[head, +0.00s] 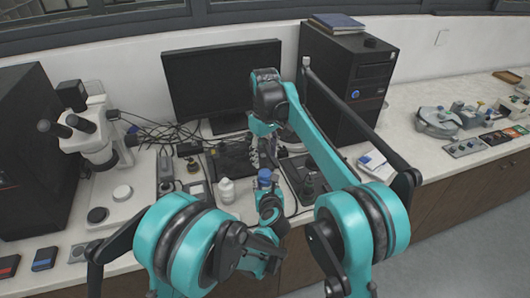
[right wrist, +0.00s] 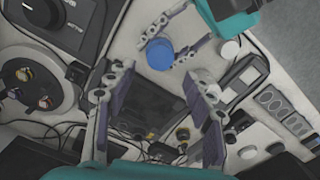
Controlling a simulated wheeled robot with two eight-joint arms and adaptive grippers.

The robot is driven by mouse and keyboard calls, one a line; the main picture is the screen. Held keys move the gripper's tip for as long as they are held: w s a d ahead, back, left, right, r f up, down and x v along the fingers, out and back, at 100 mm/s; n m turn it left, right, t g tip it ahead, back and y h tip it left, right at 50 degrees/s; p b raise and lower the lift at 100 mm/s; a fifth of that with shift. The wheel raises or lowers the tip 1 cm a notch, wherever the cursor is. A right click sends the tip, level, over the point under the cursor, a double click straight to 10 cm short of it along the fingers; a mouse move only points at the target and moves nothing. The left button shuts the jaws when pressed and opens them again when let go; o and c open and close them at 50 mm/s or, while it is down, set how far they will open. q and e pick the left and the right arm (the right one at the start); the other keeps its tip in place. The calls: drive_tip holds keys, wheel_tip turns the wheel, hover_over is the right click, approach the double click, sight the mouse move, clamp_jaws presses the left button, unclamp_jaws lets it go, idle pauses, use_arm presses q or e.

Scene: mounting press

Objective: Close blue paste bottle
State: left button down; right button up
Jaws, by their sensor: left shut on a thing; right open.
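The blue paste bottle shows as a blue round top (head: 265,176) near the front of the bench in the head view. The right wrist view shows this blue top (right wrist: 159,54) from above; I cannot tell whether it is a seated lid. My left gripper (head: 268,192) is shut on the bottle, its fingers on both sides just below the top, hiding the body. My right gripper (head: 258,152) is open and empty, above and behind the bottle. In the right wrist view its fingers (right wrist: 160,80) are spread wide, with the blue top just beyond the tips.
A white bottle (head: 227,191) stands left of the blue one. A microscope (head: 92,135) stands at the left, and a monitor (head: 220,80) and black computer tower (head: 350,75) at the back. Dark devices and cables crowd the middle of the bench (head: 400,135).

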sight(265, 173)
wheel_tip(265, 173, down, 7)
idle(0.4)
drive_tip(key=c, duration=1.2)
drive_tip(key=o, duration=1.4)
